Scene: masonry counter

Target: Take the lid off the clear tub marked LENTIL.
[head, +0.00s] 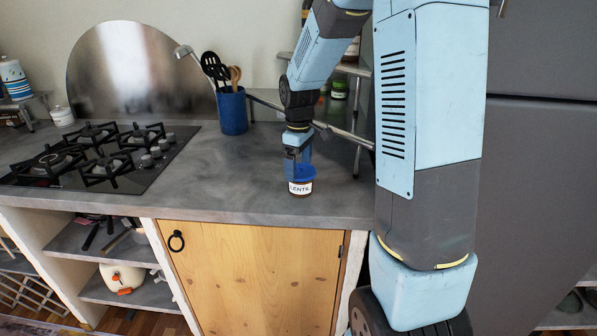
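The tub marked LENTIL (300,188) stands upright on the grey counter, left of my arm's large lower links. Its label is white and its contents look brown. A blue lid (302,173) is at its top. My gripper (298,166) points straight down directly over the tub, with its fingertips at about the height of the lid. The fingers are small here and partly merge with the blue behind them. I cannot tell whether they touch or grip the lid, or whether the lid is seated on the tub.
A blue utensil pot (232,112) stands behind and left of the tub. A black gas hob (95,158) lies farther left. A metal-legged rack (358,125) with jars stands behind, near my arm. The counter (225,185) is clear left of the tub; its front edge is close.

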